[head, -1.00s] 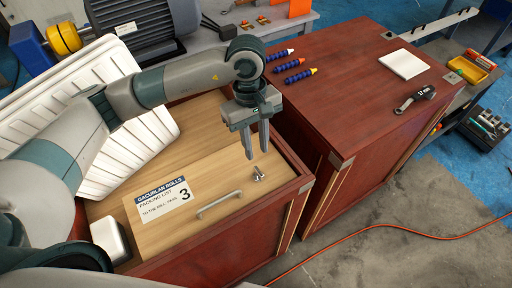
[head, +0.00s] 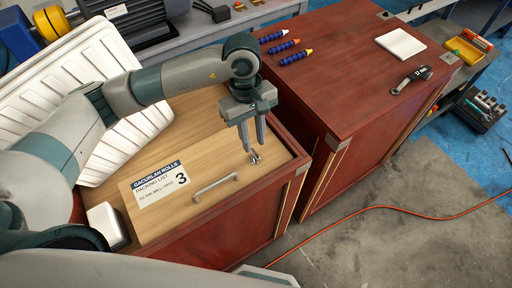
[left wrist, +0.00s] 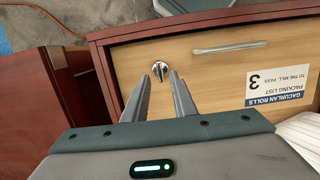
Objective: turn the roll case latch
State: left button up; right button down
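The roll case latch (head: 254,158) is a small metal turn-piece on the light wooden lid of the roll case. It also shows in the left wrist view (left wrist: 161,70), just beyond and between my fingertips. My left gripper (head: 250,150) points down with its fingertips at the latch. In the left wrist view the fingers (left wrist: 168,72) stand apart, open, one on each side of the latch. I cannot tell whether they touch it. The roll case (head: 215,248) is red wood with a lid (head: 185,140). My right gripper is not in view.
A metal handle (head: 216,187) and a packing label (head: 160,186) sit on the lid near the latch. A second red case (head: 350,90) stands to the right, carrying several blue-handled tools and a white pad (head: 400,43). An orange cable (head: 390,208) lies on the floor.

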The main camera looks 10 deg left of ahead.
aim_at(255, 153)
pick_arm(q)
jog(key=shift+s+d+f, duration=0.1)
jog(key=shift+f, duration=0.85)
jog(key=shift+s+d+f, duration=0.1)
jog(key=shift+f, duration=0.8)
jog(key=shift+f+b, duration=0.2)
jog(key=shift+b, duration=0.3)
grip_shut()
